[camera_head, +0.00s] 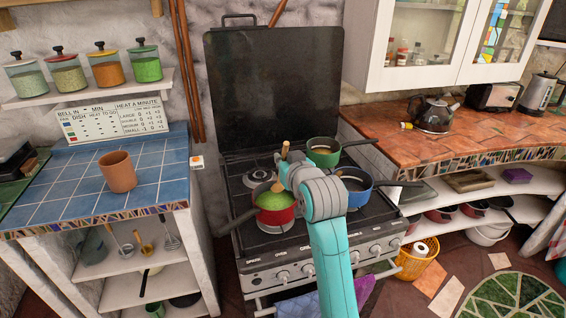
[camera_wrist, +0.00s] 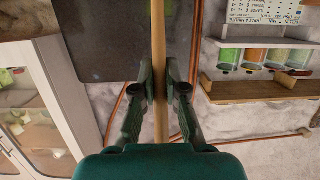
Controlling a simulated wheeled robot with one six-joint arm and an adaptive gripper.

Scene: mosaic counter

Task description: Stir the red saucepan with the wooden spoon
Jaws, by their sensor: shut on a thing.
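The red saucepan (camera_head: 277,217) sits on the front left of the stove, with green contents and its handle pointing left. My gripper (camera_head: 283,178) is just above and behind its right side in the head view. It is shut on the wooden spoon (camera_head: 284,150), whose handle top sticks up above the jaws. In the wrist view the spoon's handle (camera_wrist: 158,30) runs between the two fingers of my gripper (camera_wrist: 159,80). The spoon's lower end is mostly hidden, so I cannot tell how deep it is in the saucepan.
A green saucepan (camera_head: 323,158) stands at the back right of the stove (camera_head: 262,262), and a blue saucepan (camera_head: 358,196) at the front right, close to my arm. A clay cup (camera_head: 117,172) stands on the blue-tiled counter (camera_head: 60,187) at left. A kettle (camera_head: 436,115) stands on the right counter.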

